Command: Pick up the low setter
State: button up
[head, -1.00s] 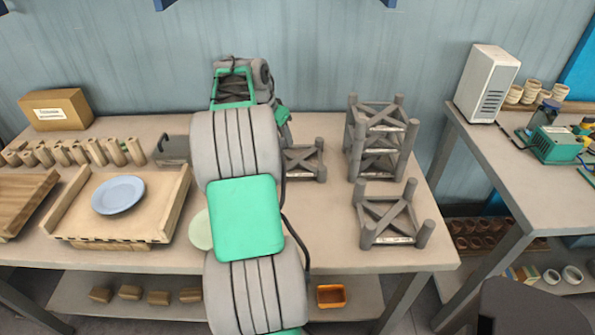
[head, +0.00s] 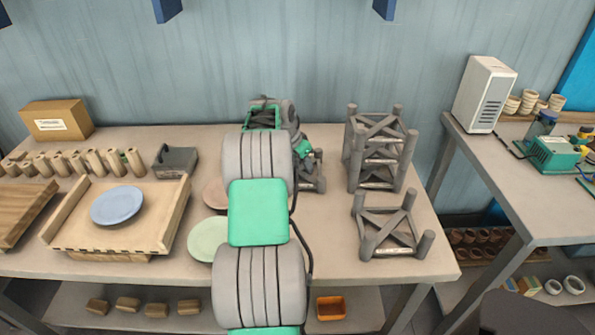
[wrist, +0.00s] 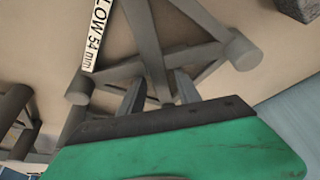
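The low setter (wrist: 150,50) is a grey frame of crossed bars with round posts. Its label in the wrist view reads "LOW 54 mm". In the head view the low setter (head: 319,184) is on the table, mostly hidden behind my arm. My gripper (wrist: 160,94) is over it in the wrist view, with its fingers apart on either side of a grey bar. I cannot tell whether the fingers touch the bar.
A tall setter (head: 381,148) and a middle-height setter (head: 391,238) stand to the right. Left are a green disc (head: 206,240), a grey box (head: 175,161) and a wooden tray (head: 160,225) holding a blue plate (head: 117,205).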

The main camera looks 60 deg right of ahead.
grip_shut()
dwell(1.1)
